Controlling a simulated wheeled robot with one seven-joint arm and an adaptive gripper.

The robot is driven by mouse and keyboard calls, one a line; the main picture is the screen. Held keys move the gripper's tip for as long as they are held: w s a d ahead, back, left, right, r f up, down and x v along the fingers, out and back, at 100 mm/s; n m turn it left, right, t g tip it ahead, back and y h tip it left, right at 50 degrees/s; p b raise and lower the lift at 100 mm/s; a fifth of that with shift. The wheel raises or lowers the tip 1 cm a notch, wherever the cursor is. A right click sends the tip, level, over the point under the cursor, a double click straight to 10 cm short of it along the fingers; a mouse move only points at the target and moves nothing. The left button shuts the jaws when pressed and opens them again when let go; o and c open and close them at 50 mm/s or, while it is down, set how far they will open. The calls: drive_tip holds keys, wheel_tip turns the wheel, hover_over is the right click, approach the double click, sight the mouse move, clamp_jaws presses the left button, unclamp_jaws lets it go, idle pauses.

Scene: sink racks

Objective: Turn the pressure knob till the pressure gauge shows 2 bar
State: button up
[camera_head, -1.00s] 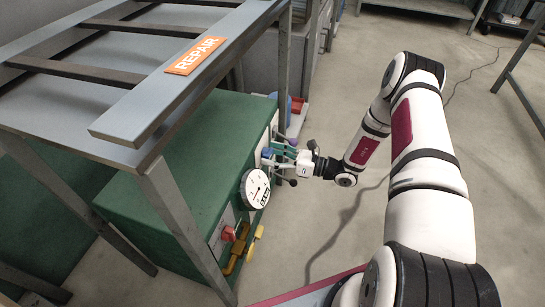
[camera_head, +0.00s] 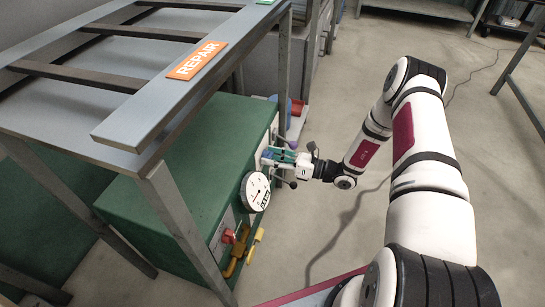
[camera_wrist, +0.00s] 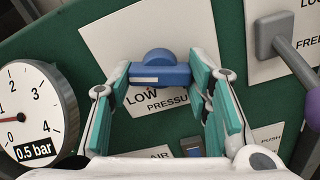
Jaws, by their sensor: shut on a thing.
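The pressure knob (camera_wrist: 160,74) is blue, with a white mark on the left part of its bar, which lies nearly level in the wrist view. It sits on the panel over a label reading "LOW PRESSURE". My gripper (camera_wrist: 160,80) is shut on the knob, with a teal finger on each side of it. In the head view my gripper (camera_head: 277,157) is at the front face of the green box and covers the knob. The pressure gauge (camera_wrist: 30,105) is white and round; its red needle is a little above 0 and its display reads 0.5 bar.
A grey lever with a purple end (camera_wrist: 280,40) is right of my gripper. A red knob (camera_head: 228,235) and a yellow pipe (camera_head: 240,258) are below the gauge. The rack with the orange REPAIR sign (camera_head: 197,61) overhangs the green box (camera_head: 160,200).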

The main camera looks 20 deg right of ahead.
drive_tip(key=m+p, duration=0.3)
drive_tip(key=m, duration=0.7)
drive_tip(key=shift+m, duration=0.3)
drive_tip(key=shift+s, duration=0.1)
idle(0.4)
drive_tip(key=o, duration=1.2)
drive_tip(key=shift+c, duration=0.2)
drive_tip(key=v, duration=1.2)
